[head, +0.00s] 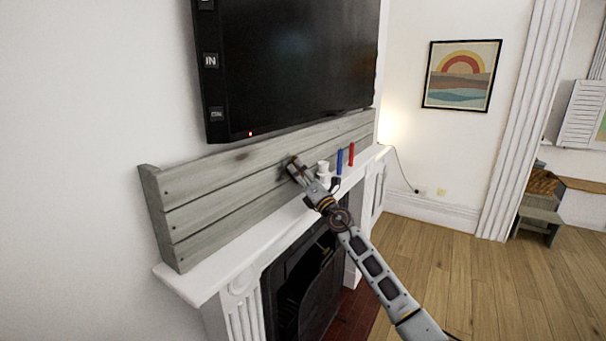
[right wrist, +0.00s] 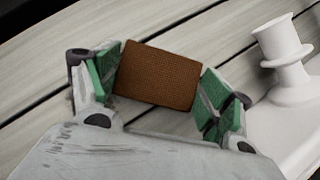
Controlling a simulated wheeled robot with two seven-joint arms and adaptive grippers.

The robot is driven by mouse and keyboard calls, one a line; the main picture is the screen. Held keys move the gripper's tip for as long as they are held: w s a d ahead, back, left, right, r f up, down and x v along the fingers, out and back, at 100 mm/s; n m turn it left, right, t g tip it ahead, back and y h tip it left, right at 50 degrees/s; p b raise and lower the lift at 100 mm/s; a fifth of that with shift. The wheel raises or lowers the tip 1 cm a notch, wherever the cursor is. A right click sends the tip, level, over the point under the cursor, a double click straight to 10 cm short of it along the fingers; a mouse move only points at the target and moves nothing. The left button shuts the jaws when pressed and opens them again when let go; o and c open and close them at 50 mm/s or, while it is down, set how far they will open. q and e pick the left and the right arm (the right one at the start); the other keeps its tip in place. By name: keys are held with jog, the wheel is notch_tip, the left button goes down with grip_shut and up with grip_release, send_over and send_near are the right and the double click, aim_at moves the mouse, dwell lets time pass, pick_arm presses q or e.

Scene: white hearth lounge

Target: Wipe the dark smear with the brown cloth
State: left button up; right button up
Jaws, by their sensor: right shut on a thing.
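The brown cloth (right wrist: 158,76) is a small folded block between the green-padded fingers of my right gripper (right wrist: 160,88). My right gripper is shut on it. In the head view the right gripper (head: 295,170) is up against or just in front of the grey plank board (head: 205,205) on the mantel; I cannot tell whether the cloth touches the planks. A faint dark smear (head: 240,156) shows on the upper plank, left of the gripper. My left gripper is out of view.
A white candlestick (right wrist: 283,60) stands close right of the gripper on the white mantel (head: 205,280). A blue candle (head: 339,162) and a red candle (head: 351,154) stand further right. A black television (head: 290,65) hangs just above the board. The mantel's left part is clear.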

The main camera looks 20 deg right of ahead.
aim_at(289, 173)
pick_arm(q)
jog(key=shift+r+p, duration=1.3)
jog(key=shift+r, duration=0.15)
pick_arm(e)
jog(key=shift+s+a, duration=1.05)
jog(key=shift+a, duration=0.3)
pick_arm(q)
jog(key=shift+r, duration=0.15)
pick_arm(e)
jog(key=shift+a, duration=0.1)
jog(key=shift+s+a+r+p, duration=0.1)
jog(key=shift+s+a+p, duration=0.45)
jog(key=shift+a+p, duration=0.15)
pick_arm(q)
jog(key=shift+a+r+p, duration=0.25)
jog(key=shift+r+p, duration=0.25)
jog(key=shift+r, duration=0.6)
pick_arm(e)
jog(key=shift+s+a, duration=0.55)
jog(key=shift+a, duration=0.15)
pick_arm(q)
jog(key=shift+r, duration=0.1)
pick_arm(e)
jog(key=shift+a, duration=0.1)
